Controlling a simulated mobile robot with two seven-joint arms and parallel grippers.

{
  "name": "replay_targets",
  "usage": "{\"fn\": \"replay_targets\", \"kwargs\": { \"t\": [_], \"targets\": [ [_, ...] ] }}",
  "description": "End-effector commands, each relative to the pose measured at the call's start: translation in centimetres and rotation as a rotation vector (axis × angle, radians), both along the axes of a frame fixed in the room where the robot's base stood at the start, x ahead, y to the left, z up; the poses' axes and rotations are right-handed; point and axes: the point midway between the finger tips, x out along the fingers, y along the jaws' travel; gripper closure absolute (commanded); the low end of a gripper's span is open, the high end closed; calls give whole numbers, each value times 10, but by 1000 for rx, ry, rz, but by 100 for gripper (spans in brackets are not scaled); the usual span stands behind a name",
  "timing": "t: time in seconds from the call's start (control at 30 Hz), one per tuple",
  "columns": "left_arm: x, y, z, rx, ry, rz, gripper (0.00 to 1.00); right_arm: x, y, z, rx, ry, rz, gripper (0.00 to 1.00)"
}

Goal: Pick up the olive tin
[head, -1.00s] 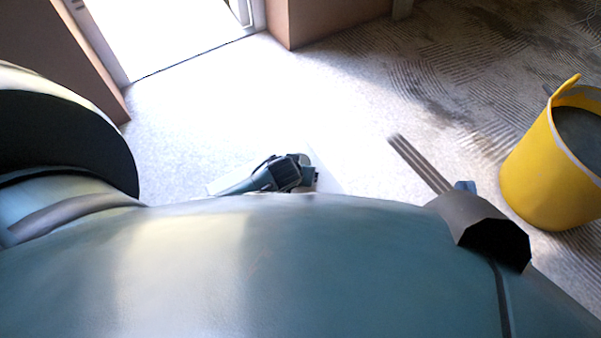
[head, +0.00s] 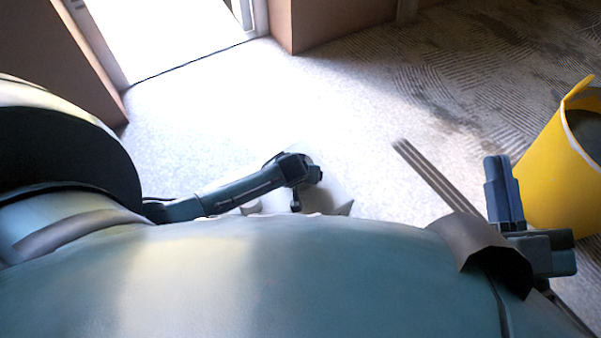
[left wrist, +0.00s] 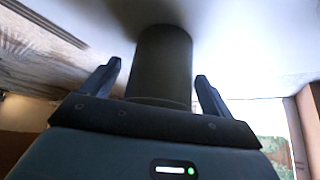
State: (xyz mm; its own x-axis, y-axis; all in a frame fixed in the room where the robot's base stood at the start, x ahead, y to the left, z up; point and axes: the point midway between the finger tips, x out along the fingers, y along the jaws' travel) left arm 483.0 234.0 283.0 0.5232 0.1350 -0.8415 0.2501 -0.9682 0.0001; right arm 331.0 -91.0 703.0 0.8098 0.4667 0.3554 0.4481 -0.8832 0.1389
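The olive tin (left wrist: 163,62) is a dark cylinder in the left wrist view, with one end against or near a pale surface. My left gripper (left wrist: 157,70) is open around it, one finger on each side. A narrow gap shows between each finger and the tin. In the head view my left arm reaches in from the left over a white surface (head: 338,188); the tin cannot be made out there. My right gripper (head: 505,192) is at the right in the head view, apart from the tin; its finger opening cannot be made out.
A yellow bucket (head: 550,180) stands at the right, close to my right arm. A grey ribbed strip (head: 432,172) lies left of that arm. Pale floor (head: 200,130) is clear toward the bright doorway (head: 160,35). My own body hides the foreground.

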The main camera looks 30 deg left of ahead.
Motion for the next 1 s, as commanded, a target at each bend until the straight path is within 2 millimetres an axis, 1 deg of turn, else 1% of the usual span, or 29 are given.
{"fn": "replay_targets", "kwargs": {
  "t": [0.03, 0.07, 0.67, 0.87, 0.93, 1.0],
  "targets": [
    [0, 0, 0, 0, 0, 0, 18, 0, 0, 0, 0, 1, -1, 100],
    [0, 0, 0, 0, 0, 0, 21, 0, 0, 0, 0, 1, -1, 100],
    [0, 0, 0, 0, 1, 0, 70, 0, 0, -1, 0, 2, -2, 100],
    [0, 0, 1, -1, -1, -1, 71, 0, 0, -1, 0, 2, -2, 100],
    [0, -1, 4, -1, -2, 0, 71, 0, 0, 1, 0, 3, -2, 100],
    [0, -1, 11, -2, -2, 0, 71, 1, 0, 4, 1, 17, -2, 100]
  ]
}}
